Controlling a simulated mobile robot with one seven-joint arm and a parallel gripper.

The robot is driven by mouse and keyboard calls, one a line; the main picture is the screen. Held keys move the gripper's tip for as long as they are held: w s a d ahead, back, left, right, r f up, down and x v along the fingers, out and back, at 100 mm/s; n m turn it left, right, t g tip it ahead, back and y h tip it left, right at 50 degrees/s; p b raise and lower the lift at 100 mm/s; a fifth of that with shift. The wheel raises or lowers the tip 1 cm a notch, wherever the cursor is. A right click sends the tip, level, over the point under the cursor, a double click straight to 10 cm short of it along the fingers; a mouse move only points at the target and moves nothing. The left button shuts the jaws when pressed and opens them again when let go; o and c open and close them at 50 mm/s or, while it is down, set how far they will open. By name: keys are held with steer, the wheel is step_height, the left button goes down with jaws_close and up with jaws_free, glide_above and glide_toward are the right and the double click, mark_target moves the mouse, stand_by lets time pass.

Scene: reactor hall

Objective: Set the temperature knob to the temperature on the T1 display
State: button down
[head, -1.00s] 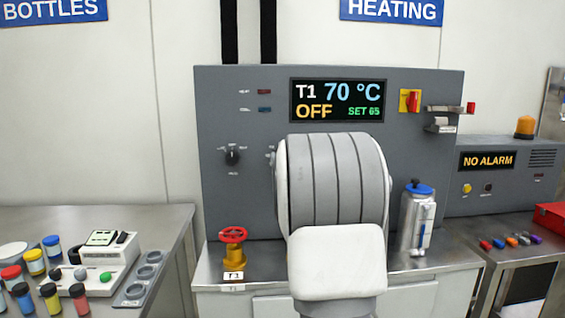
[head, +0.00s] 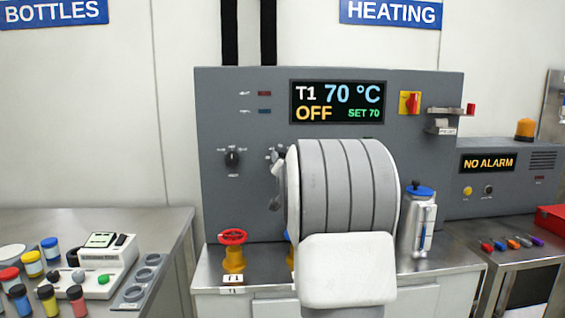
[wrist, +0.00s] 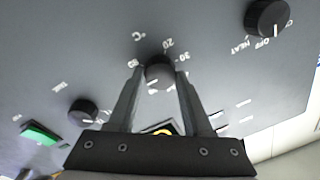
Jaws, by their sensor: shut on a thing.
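The T1 display (head: 338,101) on the grey panel reads 70 °C, OFF and SET 70. In the wrist view the temperature knob (wrist: 159,72) is a round black knob with a °C scale around it; 20 and 30 are readable. My gripper (wrist: 159,76) is shut on this knob, one finger on each side. In the head view my arm covers most of that area, so the knob's pointer is not clear there.
Another black knob (head: 232,158), marked OFF and HEAT in the wrist view (wrist: 268,17), sits left on the panel. A red valve wheel (head: 233,237) and a metal flask (head: 418,222) stand on the counter. A green button (wrist: 40,132) is nearby.

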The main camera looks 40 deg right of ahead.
steer(key=shift+r, duration=0.1)
steer(key=shift+c, duration=1.6)
jaws_free()
steer(key=shift+s, duration=0.1)
steer(key=v, duration=1.7)
steer(key=shift+s, duration=0.1)
